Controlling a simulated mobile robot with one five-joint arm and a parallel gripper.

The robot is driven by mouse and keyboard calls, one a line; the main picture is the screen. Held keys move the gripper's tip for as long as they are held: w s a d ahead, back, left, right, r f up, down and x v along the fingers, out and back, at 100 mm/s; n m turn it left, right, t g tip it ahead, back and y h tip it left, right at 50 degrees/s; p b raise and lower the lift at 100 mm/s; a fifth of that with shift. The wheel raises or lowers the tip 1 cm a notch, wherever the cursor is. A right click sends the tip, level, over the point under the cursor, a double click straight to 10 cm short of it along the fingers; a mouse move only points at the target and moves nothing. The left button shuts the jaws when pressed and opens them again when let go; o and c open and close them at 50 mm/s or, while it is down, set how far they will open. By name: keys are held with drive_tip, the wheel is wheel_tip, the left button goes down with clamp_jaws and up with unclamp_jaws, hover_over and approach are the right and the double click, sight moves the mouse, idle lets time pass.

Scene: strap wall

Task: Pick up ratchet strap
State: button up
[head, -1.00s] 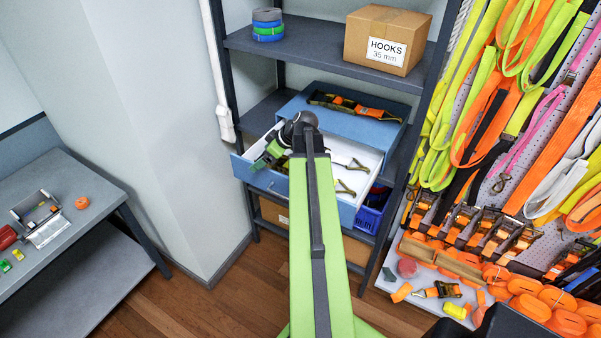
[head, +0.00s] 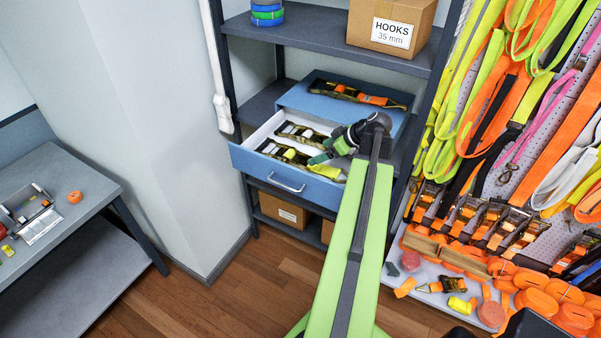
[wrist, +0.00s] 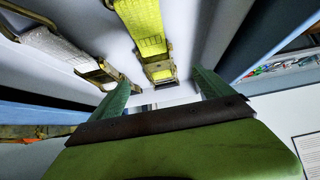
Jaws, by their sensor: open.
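The blue drawer (head: 262,176) stands open, and ratchet straps lie in it. One with yellow webbing (head: 281,152) is near the front, and another (head: 300,133) lies behind it. A further ratchet strap (head: 358,96) lies on top of the blue cabinet. My gripper (head: 318,160) is over the drawer's right part, open and empty. In the wrist view, yellow webbing with a metal fitting (wrist: 150,35) shows just beyond and between my open fingers (wrist: 163,90). A pale strap (wrist: 60,48) lies to its left. My arm hides the drawer's right end.
A hooks box (head: 392,22) and coloured rolls (head: 267,14) stand on the shelf (head: 320,45) above. A strap-hung pegboard (head: 535,175) is at the right. A grey bench (head: 75,185) is at the left, with open floor between.

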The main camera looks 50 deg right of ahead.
sight(304, 158)
drive_tip(key=b+x, duration=0.2)
drive_tip(key=x, duration=0.2)
drive_tip(key=shift+s+f, duration=0.15)
drive_tip(key=shift+f, duration=0.05)
drive_tip(key=shift+w+f, duration=0.1)
drive_tip(key=shift+w, duration=0.3)
drive_tip(key=b+x, duration=0.3)
drive_tip(key=x, duration=0.2)
drive_tip(key=shift+d+b, duration=0.2)
drive_tip(key=shift+b, duration=0.1)
drive_tip(key=shift+w+f, duration=0.1)
drive_tip(key=shift+w, duration=0.15)
drive_tip(key=shift+a+r, duration=0.1)
drive_tip(key=shift+r, duration=0.1)
clamp_jaws()
